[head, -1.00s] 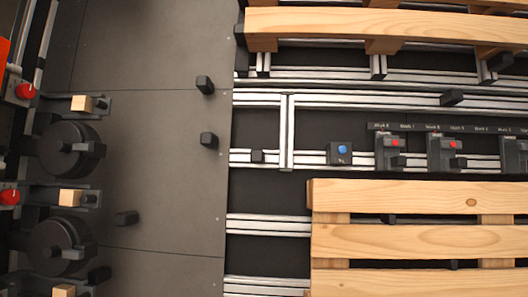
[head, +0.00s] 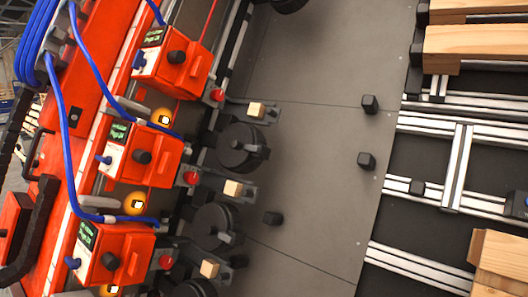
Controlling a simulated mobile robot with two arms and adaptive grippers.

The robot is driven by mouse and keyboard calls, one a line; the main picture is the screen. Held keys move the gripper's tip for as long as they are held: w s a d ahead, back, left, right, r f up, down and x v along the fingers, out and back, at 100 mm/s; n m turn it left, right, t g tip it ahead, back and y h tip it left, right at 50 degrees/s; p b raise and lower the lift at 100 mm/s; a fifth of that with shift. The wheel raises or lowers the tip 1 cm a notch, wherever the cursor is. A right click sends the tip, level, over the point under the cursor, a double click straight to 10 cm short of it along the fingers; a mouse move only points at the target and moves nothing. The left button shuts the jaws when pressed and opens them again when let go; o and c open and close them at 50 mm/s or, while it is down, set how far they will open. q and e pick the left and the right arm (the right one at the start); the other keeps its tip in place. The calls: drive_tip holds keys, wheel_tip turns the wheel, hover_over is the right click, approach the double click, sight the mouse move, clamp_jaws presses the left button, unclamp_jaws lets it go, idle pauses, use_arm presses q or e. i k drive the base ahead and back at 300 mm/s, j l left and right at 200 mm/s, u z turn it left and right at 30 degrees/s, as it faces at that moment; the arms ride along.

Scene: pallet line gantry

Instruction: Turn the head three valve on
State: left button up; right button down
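Three orange head units stand in a slanted row at the left: an upper one (head: 185,72), a middle one (head: 150,170) and a lower one (head: 125,240). Each has a small screen with green text too small to read, a black knob on its face and a blue knob at its left side. Red knobs sit to the right of the units: upper (head: 217,95), middle (head: 190,177) and lower (head: 165,262). I cannot tell which unit is head three, which part is its valve, or its setting. Neither gripper is in view.
Blue hoses (head: 66,140) run down to the units. Black round discs (head: 240,147) and small wooden blocks (head: 257,109) lie right of them. The grey floor plate (head: 310,150) is mostly clear, with a few black posts. Metal rails (head: 458,165) and wooden pallets (head: 490,45) are at the right.

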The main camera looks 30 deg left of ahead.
sight(139, 60)
drive_tip(key=u, duration=1.75)
